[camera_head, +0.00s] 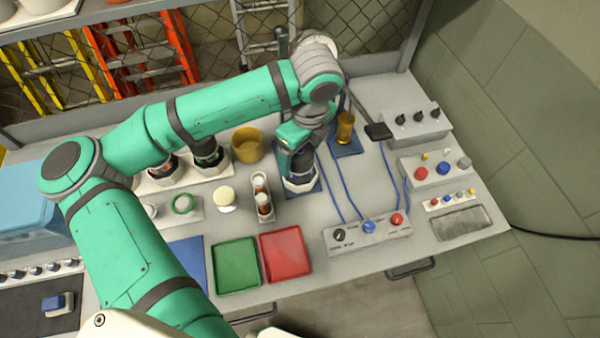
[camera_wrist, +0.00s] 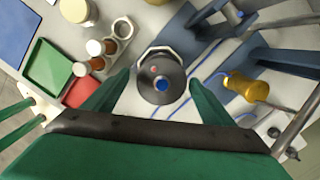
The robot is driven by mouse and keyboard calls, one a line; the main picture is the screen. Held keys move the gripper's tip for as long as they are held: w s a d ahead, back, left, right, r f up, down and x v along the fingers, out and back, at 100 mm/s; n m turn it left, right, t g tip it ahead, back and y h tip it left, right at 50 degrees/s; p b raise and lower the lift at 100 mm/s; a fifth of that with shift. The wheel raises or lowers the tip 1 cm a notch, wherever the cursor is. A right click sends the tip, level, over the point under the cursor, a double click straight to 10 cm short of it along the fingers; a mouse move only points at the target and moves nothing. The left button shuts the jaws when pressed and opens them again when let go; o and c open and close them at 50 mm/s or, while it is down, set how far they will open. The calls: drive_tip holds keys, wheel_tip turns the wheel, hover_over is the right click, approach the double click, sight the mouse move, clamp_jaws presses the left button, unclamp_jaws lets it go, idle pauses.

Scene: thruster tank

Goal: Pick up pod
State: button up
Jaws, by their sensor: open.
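A dark round pod (camera_wrist: 158,70) with a blue centre and a small red dot stands upright on the bench in the wrist view, with a white many-sided rim at its base. In the head view this pod (camera_head: 301,170) stands on a blue mat, its top partly hidden by my gripper (camera_head: 297,146). In the wrist view my gripper (camera_wrist: 160,84) is open, with one green finger on each side of the pod. Gaps show between the fingers and the pod, so it is not held. Two similar dark pods, one (camera_head: 207,150) the clearer, stand in a white holder to the left.
A control box (camera_head: 368,232) with blue cables lies in front. Green (camera_head: 236,265) and red (camera_head: 286,254) trays lie at the front edge.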

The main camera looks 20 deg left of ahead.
drive_tip(key=shift+w+a+f, duration=0.1)
drive_tip(key=shift+a+f, duration=0.05)
drive_tip(key=shift+f, duration=0.6)
drive_tip(key=shift+w+a+f, duration=0.1)
drive_tip(key=shift+a+f, duration=0.05)
drive_tip(key=shift+f, duration=0.55)
drive_tip(key=shift+c, duration=0.3)
drive_tip(key=c, duration=1.5)
drive_tip(key=shift+c, duration=1.1)
drive_tip(key=shift+r, duration=0.2)
